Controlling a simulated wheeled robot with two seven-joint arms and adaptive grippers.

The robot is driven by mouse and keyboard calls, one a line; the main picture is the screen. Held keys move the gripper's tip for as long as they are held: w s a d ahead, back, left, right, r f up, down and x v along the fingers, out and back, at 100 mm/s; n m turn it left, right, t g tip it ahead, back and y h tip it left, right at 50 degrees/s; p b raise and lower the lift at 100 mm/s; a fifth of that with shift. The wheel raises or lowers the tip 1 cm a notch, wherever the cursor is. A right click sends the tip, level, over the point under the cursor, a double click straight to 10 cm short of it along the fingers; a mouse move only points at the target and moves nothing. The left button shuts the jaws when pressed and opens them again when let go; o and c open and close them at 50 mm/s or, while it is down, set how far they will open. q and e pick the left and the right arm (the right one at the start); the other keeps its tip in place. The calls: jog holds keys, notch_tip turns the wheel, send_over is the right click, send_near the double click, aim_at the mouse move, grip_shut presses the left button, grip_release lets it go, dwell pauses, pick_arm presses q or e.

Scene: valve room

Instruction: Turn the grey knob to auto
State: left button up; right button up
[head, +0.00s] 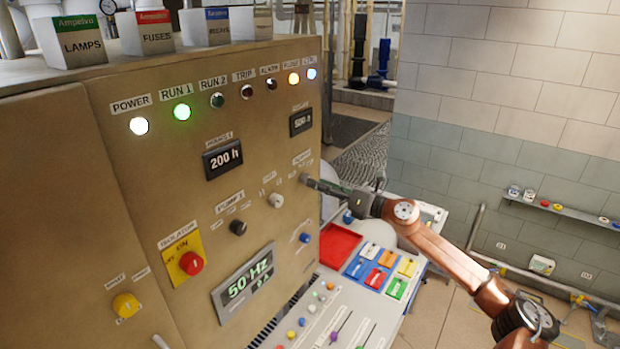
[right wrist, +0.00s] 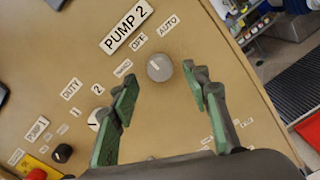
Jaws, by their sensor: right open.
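The grey knob (right wrist: 159,67) sits on the tan panel below the PUMP 2 plate (right wrist: 129,27) in the right wrist view. Labels for hand, off and AUTO (right wrist: 168,26) are arranged around its upper side. A faint light mark shows on the knob's face; I cannot tell which label it points to. My right gripper (right wrist: 160,78) is open, its green-padded fingers on either side of the knob and apart from it in the picture. In the head view the right gripper (head: 318,184) reaches the panel from the right, at the knob (head: 304,178). My left gripper is not in view.
The white duty knob (head: 276,200) and black PUMP 1 knob (head: 238,227) are left of the grey one. A red isolator switch (head: 190,263), yellow knob (head: 126,305) and blue knob (head: 304,238) share the panel. A sloped desk with a red tray (head: 338,247) lies below.

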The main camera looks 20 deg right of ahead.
aim_at(306, 179)
jog(key=p+x, duration=0.1)
jog(key=x, duration=0.2)
jog(key=shift+w+a, duration=0.15)
jog(key=shift+w, duration=0.15)
jog(key=c, duration=1.2)
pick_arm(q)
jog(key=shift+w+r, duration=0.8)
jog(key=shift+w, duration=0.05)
pick_arm(e)
jog(key=shift+o, duration=0.2)
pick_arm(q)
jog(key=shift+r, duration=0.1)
